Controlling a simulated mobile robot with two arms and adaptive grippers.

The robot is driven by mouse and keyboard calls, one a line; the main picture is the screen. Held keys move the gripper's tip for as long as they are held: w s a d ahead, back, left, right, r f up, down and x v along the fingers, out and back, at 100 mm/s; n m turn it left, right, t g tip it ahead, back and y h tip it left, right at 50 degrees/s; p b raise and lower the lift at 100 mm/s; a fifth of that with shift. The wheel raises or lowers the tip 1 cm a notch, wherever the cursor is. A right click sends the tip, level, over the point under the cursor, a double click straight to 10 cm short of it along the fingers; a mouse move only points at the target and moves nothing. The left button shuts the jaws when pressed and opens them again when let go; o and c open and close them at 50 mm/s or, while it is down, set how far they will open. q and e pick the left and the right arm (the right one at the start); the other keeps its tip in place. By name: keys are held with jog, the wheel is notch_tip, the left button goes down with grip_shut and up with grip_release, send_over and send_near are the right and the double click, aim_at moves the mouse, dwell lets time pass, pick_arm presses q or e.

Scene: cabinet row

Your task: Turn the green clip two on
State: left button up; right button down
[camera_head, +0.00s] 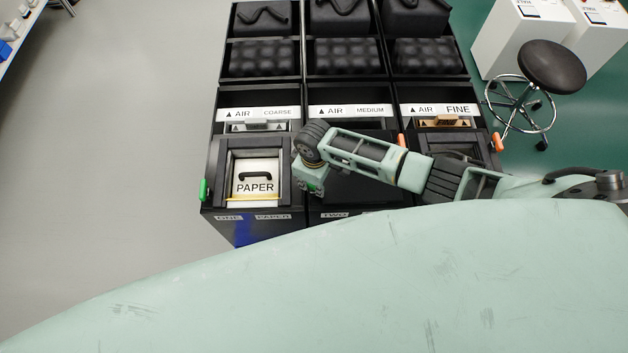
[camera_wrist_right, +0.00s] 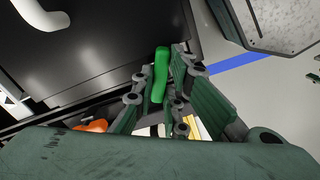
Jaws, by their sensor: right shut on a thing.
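My right gripper (camera_head: 310,184) reaches in from the right, over the gap between the left and middle units of the cabinet row. In the right wrist view, the gripper's fingers (camera_wrist_right: 174,90) are shut on an upright green clip (camera_wrist_right: 160,75) at the edge of a dark cabinet. The gripper hides this clip in the head view. Another green clip (camera_head: 204,189) stands on the left side of the left unit, away from the gripper. My left gripper is not in view.
The left unit has a PAPER lid (camera_head: 255,175) with a black handle. Orange clips (camera_head: 401,140) (camera_head: 497,141) sit farther right. A black stool (camera_head: 552,68) stands at the right, and the grey floor (camera_head: 110,150) at left is clear.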

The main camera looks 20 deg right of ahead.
jog(key=n, duration=0.5)
jog(key=shift+p, duration=0.3)
jog(key=shift+n, duration=0.4)
jog(key=c, duration=1.8)
grip_release()
jog(key=shift+o, duration=0.2)
notch_tip(320, 180, up, 12)
